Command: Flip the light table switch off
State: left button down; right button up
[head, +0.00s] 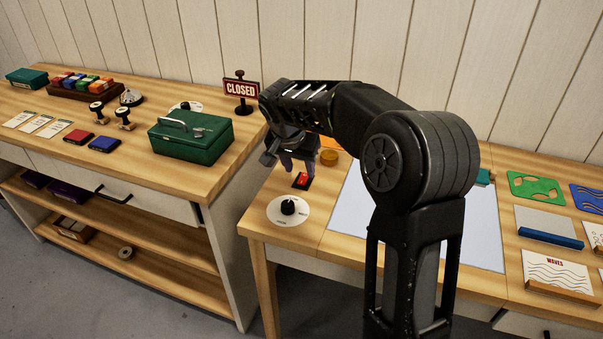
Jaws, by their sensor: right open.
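The light table switch (302,180) is a small red rocker in a dark base on the wooden table, left of the pale light table panel (349,224). Its exact tilt is too small to tell. My right gripper (290,165) is open and points down just above and behind the switch. I cannot tell whether a fingertip touches it. My right arm covers much of the panel. My left gripper is out of view.
A round white dial with a black knob (288,207) sits just in front of the switch. A CLOSED sign (241,89) and green cash box (191,138) stand on the left counter. Stencils (537,187) lie at right.

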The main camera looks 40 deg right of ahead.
aim_at(303, 179)
jog(key=x, duration=0.4)
grip_shut()
dwell(0.4)
